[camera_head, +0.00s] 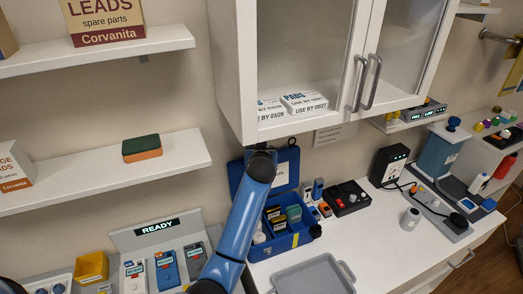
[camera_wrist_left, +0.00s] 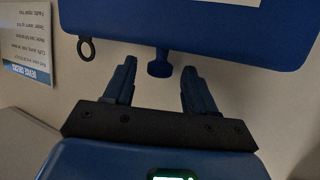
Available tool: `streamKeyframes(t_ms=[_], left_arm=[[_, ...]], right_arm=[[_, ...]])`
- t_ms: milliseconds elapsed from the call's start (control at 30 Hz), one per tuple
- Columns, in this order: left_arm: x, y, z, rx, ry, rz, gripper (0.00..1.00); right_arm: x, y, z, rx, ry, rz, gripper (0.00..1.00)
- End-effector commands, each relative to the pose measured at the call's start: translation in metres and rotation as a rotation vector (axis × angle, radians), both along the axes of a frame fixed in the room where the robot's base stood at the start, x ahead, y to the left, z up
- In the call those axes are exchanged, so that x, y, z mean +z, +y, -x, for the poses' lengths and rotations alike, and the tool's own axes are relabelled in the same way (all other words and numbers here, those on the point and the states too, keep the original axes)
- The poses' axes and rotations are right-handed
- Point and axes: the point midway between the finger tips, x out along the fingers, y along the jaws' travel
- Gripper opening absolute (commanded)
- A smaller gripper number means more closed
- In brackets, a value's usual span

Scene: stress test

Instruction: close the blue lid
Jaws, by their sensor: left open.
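The blue lid (camera_head: 236,176) stands raised at the back of the blue box (camera_head: 282,245), against the wall, with a white label on its face. My left arm crosses in front and hides part of it. My left gripper (camera_head: 261,152) is at the lid's top edge. In the left wrist view the lid (camera_wrist_left: 190,35) fills the top, and a small blue knob (camera_wrist_left: 158,68) juts from its edge. My left gripper (camera_wrist_left: 159,74) is open, with one finger on each side of the knob; contact is not visible. My right gripper is not in view.
A white cabinet (camera_head: 240,100) hangs just above the lid, close to my gripper. Colored packs (camera_head: 292,214) sit in the box. A black tray (camera_head: 345,197) and small devices stand to its right, a grey tray (camera_head: 315,277) in front. A white shelf (camera_head: 100,180) is at left.

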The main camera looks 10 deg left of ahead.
Motion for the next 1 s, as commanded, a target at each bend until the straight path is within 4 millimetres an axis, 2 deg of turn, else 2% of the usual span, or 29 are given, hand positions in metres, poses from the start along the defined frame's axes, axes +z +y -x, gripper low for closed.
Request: streamKeyframes(t_ms=[200,567,833,1000], left_arm=[[0.000,0.000,0.000,0.000,0.000,0.000,0.54],[0.000,0.000,0.000,0.000,0.001,0.000,0.00],[-0.001,0.000,0.000,0.000,0.000,-0.001,0.00],[-0.004,-0.002,-0.005,0.000,-0.012,-0.009,0.00]], right_arm=[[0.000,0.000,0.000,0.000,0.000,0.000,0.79],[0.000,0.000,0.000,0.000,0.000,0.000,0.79],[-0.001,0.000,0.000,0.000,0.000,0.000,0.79],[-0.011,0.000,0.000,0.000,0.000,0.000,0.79]])
